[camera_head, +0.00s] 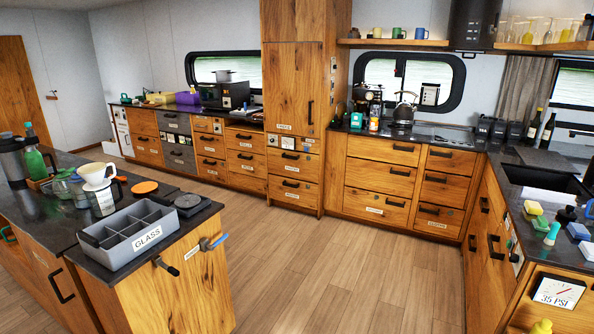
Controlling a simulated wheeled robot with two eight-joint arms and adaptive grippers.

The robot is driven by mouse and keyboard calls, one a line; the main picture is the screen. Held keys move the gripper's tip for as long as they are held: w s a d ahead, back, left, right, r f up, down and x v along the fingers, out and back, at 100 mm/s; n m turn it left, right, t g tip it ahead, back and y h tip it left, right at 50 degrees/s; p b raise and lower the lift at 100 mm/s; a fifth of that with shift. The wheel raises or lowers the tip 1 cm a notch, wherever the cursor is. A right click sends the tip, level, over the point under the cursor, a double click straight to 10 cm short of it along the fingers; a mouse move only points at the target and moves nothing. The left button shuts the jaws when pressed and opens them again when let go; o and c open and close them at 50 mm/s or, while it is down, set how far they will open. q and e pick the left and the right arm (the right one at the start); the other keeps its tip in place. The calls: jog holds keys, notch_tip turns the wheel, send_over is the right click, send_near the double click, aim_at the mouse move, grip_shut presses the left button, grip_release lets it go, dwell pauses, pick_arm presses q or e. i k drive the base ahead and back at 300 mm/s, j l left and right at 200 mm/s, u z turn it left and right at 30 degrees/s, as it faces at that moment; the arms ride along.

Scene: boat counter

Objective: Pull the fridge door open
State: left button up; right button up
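A tall wooden cabinet stands against the back wall, just right of the small window. Its tall door (291,85) has a dark vertical handle (310,112) near the lower right edge and looks shut, flush with the cabinet front. Neither of my grippers is in view.
A clear wooden floor (330,265) lies before the cabinet. The island (160,285) at the left front carries a grey bin (120,255) marked GLASS. A drawer counter (400,185) joins the cabinet's right side, and a sink counter (520,165) runs along the right.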

aim_at(292, 72)
jog(key=i+u, duration=0.15)
jog(key=i, duration=2.35)
